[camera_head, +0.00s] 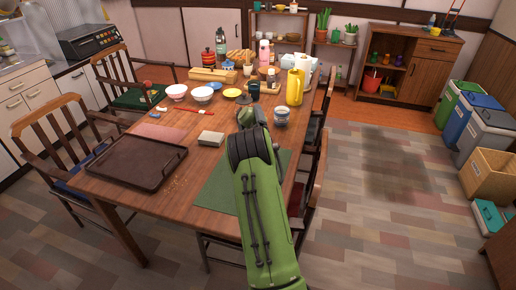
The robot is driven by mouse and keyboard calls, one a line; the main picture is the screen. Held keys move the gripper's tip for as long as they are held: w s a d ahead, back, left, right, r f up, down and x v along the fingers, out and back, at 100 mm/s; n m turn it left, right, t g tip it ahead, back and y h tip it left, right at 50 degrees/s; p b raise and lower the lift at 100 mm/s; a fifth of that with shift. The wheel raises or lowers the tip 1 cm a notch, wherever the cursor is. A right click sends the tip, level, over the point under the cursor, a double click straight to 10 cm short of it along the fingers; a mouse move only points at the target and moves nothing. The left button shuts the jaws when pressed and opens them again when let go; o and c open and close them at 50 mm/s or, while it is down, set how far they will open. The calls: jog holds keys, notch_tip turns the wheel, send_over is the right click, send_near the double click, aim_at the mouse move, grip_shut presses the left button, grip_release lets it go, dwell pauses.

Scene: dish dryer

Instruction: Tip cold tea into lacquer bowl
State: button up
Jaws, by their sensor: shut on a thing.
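My green arm reaches forward over the table, and its wrist hides most of my gripper (251,104). A dark teal cup (254,88) shows just beyond the wrist, and my gripper appears shut on it. The fingers and the tea inside cannot be made out. A small dark bowl-like thing (243,99) sits just left of the cup, partly covered by the wrist; I cannot tell for sure that it is the lacquer bowl. A yellow dish (232,92) and two pale bowls, one pink-rimmed (176,91) and one blue-rimmed (202,94), stand further left.
Bottles and dishes crowd the table's back. A brown tray (134,162), a grey block (211,138) and a green mat (216,190) lie in front. Chairs surround the table.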

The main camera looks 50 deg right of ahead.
jog(key=shift+s+d+r+m+h, duration=0.1)
jog(key=shift+s+d+m+h, duration=0.1)
jog(key=shift+m, duration=0.3)
jog(key=shift+s+d+r+m+h, duration=0.1)
jog(key=shift+m+h, duration=0.1)
jog(key=shift+m, duration=0.3)
jog(key=shift+a+f, duration=0.1)
dwell(0.7)
